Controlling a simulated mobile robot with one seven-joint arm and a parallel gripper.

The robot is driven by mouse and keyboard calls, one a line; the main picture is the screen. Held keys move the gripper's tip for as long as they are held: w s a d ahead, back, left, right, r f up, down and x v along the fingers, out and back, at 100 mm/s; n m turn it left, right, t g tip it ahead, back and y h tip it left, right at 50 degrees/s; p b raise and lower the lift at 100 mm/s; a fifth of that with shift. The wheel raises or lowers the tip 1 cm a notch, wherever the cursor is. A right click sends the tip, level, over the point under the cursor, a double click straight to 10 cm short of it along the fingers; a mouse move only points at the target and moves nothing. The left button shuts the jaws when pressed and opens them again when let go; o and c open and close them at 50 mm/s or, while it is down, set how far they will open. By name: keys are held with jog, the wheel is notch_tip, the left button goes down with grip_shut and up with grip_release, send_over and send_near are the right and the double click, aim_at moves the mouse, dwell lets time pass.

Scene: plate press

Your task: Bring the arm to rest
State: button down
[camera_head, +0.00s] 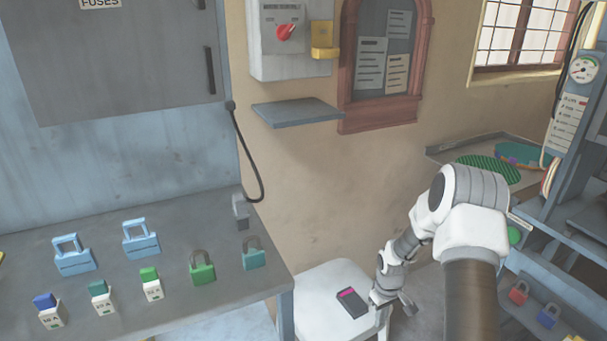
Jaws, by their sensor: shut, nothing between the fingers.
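My arm reaches in from the lower right, with its white elbow raised and its forearm angled down and left. My gripper (408,306) is at the low end of the forearm, beside the right edge of a white stool or chair seat (318,287). It is small in view and partly hidden by the wrist, and it is shut and empty. A dark handheld device with a pink strip (351,302) lies on the seat, left of the gripper. I cannot tell whether the gripper touches the seat.
A grey bench (190,222) at left carries several padlocks and fuse blocks. A wall shelf (297,112) sits below a red rotary switch (286,33). At right stands a blue press frame (560,150), close to my elbow, with padlocks on a low shelf. A side table (440,155) is behind.

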jog(key=s+a+r+m+t+h, duration=0.1)
jog(key=s+a+r, duration=0.2)
jog(key=r, duration=1.2)
jog(key=s+a+r+m+t, duration=0.1)
jog(key=s+a+r+t, duration=0.15)
jog(key=r, duration=1.25)
jog(key=s+a+r+m+t, duration=0.1)
jog(key=s+a+r, duration=0.1)
jog(key=s+r, duration=0.35)
jog(key=s+a+r+t+y, duration=0.1)
jog(key=s+a+r, duration=0.1)
jog(key=s, duration=0.6)
jog(key=s+a+r+m, duration=0.1)
jog(key=s+a+r, duration=0.15)
jog(key=s, duration=0.35)
notch_tip(320, 180, up, 21)
jog(key=p, duration=2)
jog(key=shift+s, duration=0.15)
jog(key=shift+d, duration=0.25)
